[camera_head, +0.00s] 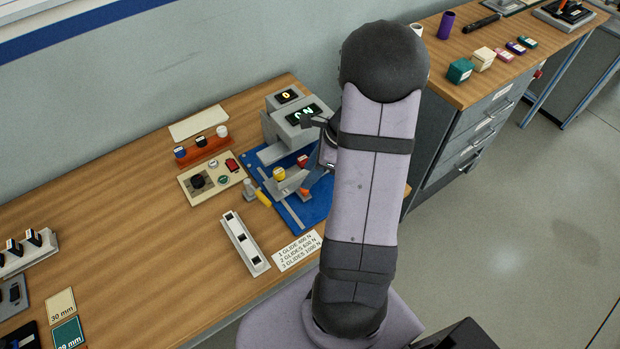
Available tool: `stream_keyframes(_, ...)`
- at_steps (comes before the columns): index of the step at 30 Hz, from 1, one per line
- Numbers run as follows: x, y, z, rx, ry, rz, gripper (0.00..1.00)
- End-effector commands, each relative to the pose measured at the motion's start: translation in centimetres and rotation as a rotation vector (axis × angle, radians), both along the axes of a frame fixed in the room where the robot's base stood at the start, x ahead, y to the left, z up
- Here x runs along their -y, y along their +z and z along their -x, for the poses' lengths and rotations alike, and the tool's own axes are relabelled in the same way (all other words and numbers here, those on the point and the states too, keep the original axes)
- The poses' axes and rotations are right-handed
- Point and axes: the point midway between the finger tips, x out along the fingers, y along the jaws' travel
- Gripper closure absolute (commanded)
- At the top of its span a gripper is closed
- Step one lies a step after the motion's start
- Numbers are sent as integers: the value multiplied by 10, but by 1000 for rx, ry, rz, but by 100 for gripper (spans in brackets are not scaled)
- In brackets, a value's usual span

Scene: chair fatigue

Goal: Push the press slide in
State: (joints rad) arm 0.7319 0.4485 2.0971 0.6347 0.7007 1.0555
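The press is a grey machine (292,127) with two dark displays, standing on the wooden bench above a blue base plate (288,213). Small parts sit on or over the plate, among them a yellow-topped piece (279,173) and an orange piece (304,191). I cannot tell which part is the slide or how far in it is.
Left of the press are a control panel (208,192) with knobs and a red button, and an orange rack (203,152). A white slotted bar (244,243) and a printed card (297,252) lie in front. The bench's middle left is clear.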

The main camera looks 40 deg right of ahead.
Motion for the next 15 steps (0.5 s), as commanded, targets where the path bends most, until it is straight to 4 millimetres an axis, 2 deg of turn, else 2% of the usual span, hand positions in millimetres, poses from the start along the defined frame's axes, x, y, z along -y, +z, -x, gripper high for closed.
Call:
stream_keyframes(1,-14,9,-6,-2,39,-2,62)
stream_keyframes(5,-56,21,-17,-16,153,-13,62)
stream_keyframes(6,-71,24,-17,-27,191,-20,62)
stream_keyframes(12,-146,25,7,-104,334,-61,62)
stream_keyframes(15,-165,16,21,-114,387,-21,62)
